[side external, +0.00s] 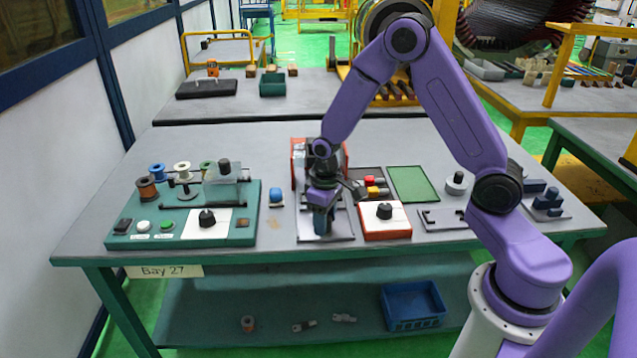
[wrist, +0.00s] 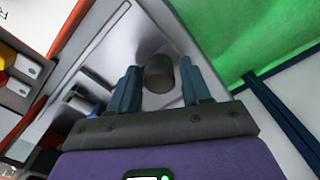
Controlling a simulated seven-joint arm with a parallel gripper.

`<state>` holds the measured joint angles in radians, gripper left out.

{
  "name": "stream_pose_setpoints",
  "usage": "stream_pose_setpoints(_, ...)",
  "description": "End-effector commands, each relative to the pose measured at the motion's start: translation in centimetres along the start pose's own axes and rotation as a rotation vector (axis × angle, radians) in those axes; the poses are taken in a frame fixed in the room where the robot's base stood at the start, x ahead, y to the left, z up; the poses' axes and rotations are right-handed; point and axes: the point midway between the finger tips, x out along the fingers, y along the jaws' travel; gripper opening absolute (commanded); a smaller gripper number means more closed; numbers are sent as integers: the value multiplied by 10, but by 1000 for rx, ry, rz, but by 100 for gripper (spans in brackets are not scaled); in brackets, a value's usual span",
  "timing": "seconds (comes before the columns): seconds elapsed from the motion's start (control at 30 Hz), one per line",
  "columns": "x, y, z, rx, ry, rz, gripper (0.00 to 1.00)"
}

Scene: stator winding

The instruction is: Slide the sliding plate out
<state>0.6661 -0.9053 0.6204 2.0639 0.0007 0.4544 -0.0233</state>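A silver metal plate (side external: 342,222), which looks like the sliding plate, lies flat near the front of the table beneath my gripper. It also shows in the wrist view (wrist: 119,45). A dark grey round knob (wrist: 159,73) shows there between the two fingers of my gripper (wrist: 161,88). The fingers are apart, one on each side of the knob, with a narrow gap visible on both sides. In the side view my gripper (side external: 322,232) points down over the plate and hides the knob. I cannot tell how high the fingertips are above the plate.
A red-and-white box with a black knob (side external: 384,220) stands close to the right of the plate. A teal board with spools and buttons (side external: 130,226) and a small blue knob (side external: 276,196) are at left. A green mat (side external: 413,184) lies behind right. The table's front edge is near.

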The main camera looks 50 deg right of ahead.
Motion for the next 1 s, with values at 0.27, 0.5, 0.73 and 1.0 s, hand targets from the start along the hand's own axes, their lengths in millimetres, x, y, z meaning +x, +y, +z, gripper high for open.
stream_pose_setpoints(0.27,0,1,0,0,-2,0,57)
stream_pose_setpoints(0.5,-11,1,0,0,-1,0,57)
stream_pose_setpoints(0.73,-27,1,0,0,0,0,57)
stream_pose_setpoints(1.0,-46,1,0,-1,-1,0,57)
